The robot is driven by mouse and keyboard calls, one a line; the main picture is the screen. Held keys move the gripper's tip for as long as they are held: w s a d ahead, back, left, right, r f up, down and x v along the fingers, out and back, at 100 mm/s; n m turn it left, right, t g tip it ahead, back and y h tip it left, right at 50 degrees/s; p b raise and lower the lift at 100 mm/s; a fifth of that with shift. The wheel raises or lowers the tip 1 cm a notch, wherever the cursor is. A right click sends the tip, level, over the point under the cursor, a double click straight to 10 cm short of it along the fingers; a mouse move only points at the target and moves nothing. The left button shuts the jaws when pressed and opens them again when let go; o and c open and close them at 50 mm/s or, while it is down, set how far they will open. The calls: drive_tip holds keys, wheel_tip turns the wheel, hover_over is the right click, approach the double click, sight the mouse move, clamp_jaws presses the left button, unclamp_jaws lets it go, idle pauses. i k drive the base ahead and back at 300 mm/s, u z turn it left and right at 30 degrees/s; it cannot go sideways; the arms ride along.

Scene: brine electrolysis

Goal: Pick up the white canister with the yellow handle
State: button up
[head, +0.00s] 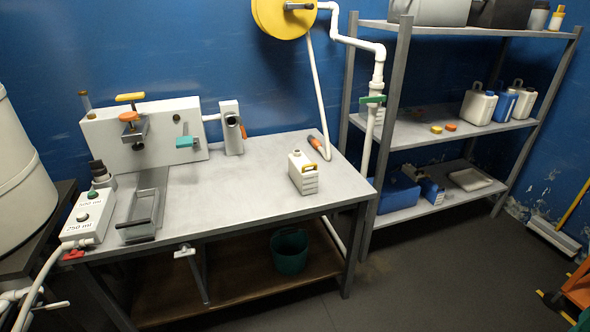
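The white canister (301,182) stands upright on the grey metal table, near its right end. It is small and boxy, with a yellow-orange handle (311,168) on its upper right side and ribbed or marked lines on its lower front. Nothing touches it. My gripper is not in view.
A white machine (150,139) and a button box (92,215) stand at left. A shelf rack (420,130) with other canisters stands at right, beyond a white pipe (367,146).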

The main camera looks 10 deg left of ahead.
sight(304, 175)
drive_tip(key=z, duration=0.05)
drive_tip(key=i, duration=1.15)
drive_tip(key=z, duration=0.05)
